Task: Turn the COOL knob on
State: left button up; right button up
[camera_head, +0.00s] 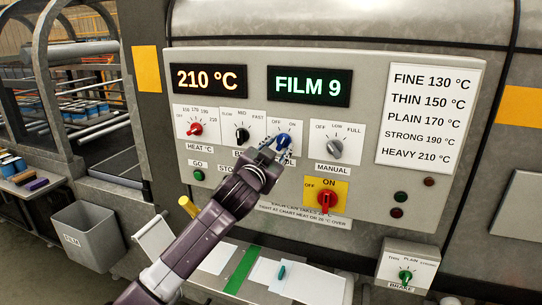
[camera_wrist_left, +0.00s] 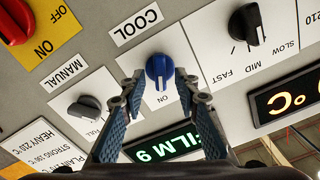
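The blue COOL knob (camera_head: 283,140) is on the control panel, between the black knob and the grey MANUAL knob. It shows clearly in the left wrist view (camera_wrist_left: 159,70), where the picture is upside down. Its white line points toward the word ON; the word OFF is hidden there. My left gripper (camera_head: 276,146) is at the COOL knob and covers part of its label in the head view. In the wrist view the left gripper's fingers (camera_wrist_left: 158,86) are open, one on each side of the knob, with a visible gap to it. My right gripper is not in view.
Near the left gripper are the black speed knob (camera_head: 242,135), the grey MANUAL knob (camera_head: 334,149) and the red ON/OFF switch (camera_head: 327,200). A red HEAT knob (camera_head: 195,129) is farther left. Displays read 210 °C (camera_head: 208,79) and FILM 9 (camera_head: 308,86). A ledge with papers lies below.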

pick_arm(q)
jog(key=v, duration=1.1)
jog(key=shift+s, duration=0.15)
jog(key=shift+a, duration=0.1)
